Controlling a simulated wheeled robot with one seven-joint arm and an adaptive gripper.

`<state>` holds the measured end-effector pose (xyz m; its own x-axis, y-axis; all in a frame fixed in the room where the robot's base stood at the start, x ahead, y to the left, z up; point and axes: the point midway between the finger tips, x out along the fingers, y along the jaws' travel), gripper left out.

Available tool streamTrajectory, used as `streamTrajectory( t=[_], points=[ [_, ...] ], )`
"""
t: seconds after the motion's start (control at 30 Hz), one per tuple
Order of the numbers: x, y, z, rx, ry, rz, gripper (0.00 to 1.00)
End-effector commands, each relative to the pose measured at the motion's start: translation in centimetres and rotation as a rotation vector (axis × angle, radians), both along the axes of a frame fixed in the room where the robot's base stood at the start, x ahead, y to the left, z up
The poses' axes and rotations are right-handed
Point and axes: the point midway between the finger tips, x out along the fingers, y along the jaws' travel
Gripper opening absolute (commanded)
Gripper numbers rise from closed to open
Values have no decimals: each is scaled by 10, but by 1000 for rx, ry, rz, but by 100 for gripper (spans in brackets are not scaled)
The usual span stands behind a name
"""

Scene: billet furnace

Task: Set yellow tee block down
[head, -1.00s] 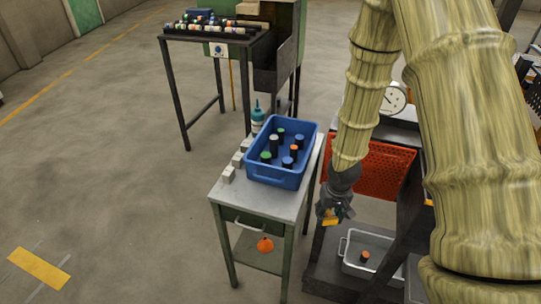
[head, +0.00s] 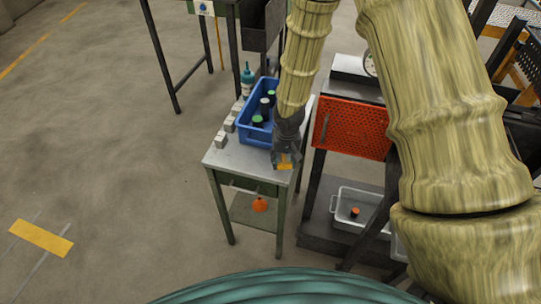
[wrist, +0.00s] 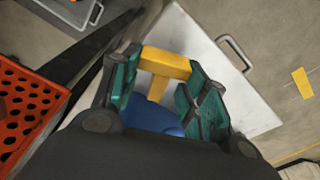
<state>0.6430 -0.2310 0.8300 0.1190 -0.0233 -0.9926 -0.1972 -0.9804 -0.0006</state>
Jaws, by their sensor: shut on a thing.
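My gripper (head: 285,160) is shut on the yellow tee block (head: 285,166), which hangs between the fingertips. In the wrist view the block (wrist: 166,62) shows its crossbar across the tips and its stem pointing back toward the palm. The gripper is over the front right part of the grey worktable (head: 228,158), just in front of the blue bin (head: 245,132). The table top (wrist: 195,38) lies behind the block in the wrist view. I cannot tell whether the block touches it.
The blue bin holds several dark cylinders, partly hidden by my arm. Small pale blocks (head: 222,139) line the table's left edge, with a teal bottle (head: 248,82) behind. An orange perforated panel (head: 350,128) stands close on the right. The front left table top is clear.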

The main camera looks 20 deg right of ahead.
Motion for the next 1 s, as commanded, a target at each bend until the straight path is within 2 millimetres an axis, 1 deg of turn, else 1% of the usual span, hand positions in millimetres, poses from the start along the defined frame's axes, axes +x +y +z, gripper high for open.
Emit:
streamTrajectory(
  t=[0.23,0.43,0.5,0.6,1.0],
  points=[
    [9,13,1,0,1,0,11],
    [27,40,2,0,0,1,11],
    [26,39,-5,-3,3,1,11],
    [26,39,-12,-1,1,-1,11],
    [27,39,-17,0,0,-1,11]
  ],
)
